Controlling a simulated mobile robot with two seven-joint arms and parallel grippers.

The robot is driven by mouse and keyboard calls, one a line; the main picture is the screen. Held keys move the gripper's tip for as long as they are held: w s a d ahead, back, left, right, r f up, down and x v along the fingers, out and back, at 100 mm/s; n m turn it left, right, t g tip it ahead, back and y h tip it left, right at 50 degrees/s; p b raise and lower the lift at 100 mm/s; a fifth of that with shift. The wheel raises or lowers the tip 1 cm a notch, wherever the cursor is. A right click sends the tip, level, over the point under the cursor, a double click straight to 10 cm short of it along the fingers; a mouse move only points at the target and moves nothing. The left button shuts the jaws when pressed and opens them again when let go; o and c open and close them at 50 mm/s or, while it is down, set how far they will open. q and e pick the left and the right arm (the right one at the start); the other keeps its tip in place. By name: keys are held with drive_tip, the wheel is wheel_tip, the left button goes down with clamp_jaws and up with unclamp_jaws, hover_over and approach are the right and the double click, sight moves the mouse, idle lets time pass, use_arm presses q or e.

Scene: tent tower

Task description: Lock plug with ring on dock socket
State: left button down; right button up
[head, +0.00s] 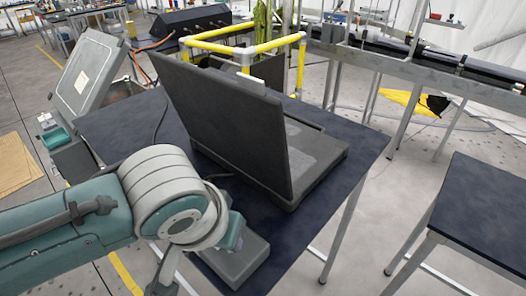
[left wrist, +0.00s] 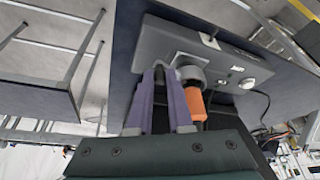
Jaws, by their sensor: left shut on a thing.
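The grey dock (left wrist: 225,62) lies on the dark table and shows a socket flange and a round white knob (left wrist: 246,83). A grey ring (left wrist: 190,74) sits against the flange, with the orange plug body (left wrist: 194,103) sticking out from it. My left gripper (left wrist: 165,72) has its purple fingers beside the orange plug, tips up at the flange and ring. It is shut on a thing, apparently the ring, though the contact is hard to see. In the head view, my arm hides most of the gripper, and a grey box (head: 237,264) shows beneath it. My right gripper is not seen.
An open dark laptop-like case (head: 225,120) stands on the dark table (head: 335,205) behind my arm. A yellow pipe frame (head: 245,50) stands beyond it. A second table (head: 480,215) is at the right, with bare floor between. A black cable (left wrist: 266,108) trails from the dock.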

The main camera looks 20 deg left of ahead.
use_arm(q)
drive_tip(key=w+d+n+y, duration=0.1)
drive_tip(key=n, duration=0.1)
drive_tip(key=shift+w+d+n, duration=0.15)
drive_tip(key=shift+n, duration=0.25)
drive_tip(key=shift+w+n+y, duration=0.3)
drive_tip(key=shift+n, duration=0.3)
drive_tip(key=c, duration=0.8)
unclamp_jaws()
drive_tip(key=shift+c, duration=0.2)
